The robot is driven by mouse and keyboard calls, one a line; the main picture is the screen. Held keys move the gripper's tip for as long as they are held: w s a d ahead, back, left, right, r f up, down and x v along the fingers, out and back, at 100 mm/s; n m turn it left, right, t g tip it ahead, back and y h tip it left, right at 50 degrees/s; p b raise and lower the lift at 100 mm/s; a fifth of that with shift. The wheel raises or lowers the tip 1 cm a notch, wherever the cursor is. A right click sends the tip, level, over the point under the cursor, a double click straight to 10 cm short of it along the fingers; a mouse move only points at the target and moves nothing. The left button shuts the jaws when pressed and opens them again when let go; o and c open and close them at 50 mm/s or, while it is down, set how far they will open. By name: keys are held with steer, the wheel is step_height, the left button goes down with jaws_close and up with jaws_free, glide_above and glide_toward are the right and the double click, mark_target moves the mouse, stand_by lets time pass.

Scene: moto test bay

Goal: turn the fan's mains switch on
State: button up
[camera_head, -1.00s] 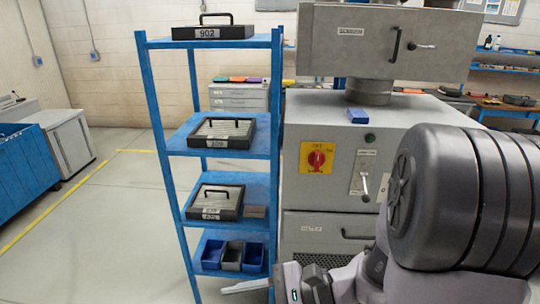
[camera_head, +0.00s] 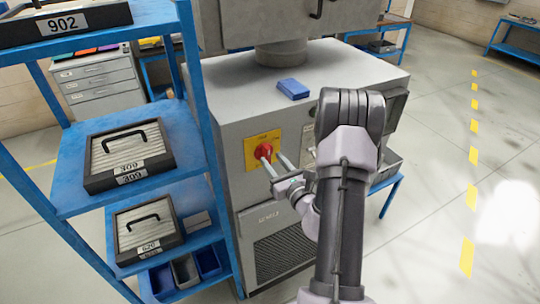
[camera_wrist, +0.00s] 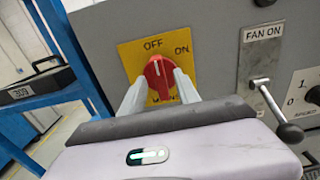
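The mains switch is a red rotary knob (camera_head: 264,150) on a yellow plate on the front of the grey cabinet. In the wrist view the red knob (camera_wrist: 157,72) has a white mark pointing up towards the OFF label; ON is printed to its upper right. My gripper (camera_head: 272,159) reaches the knob from the front. In the wrist view my gripper's two fingers (camera_wrist: 161,78) stand apart, one on each side of the knob's lower part. They look open; I cannot tell whether either finger touches the knob.
A lever (camera_wrist: 272,103) under a FAN ON label sticks out right of the switch, close to my wrist. A blue shelf rack (camera_head: 208,140) with black-framed cases stands close on the left. A blue box (camera_head: 293,88) lies on the cabinet top. The floor at right is clear.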

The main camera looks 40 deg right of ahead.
mark_target(266, 154)
steer(key=shift+x, duration=1.45)
steer(key=shift+c, duration=0.5)
jaws_close()
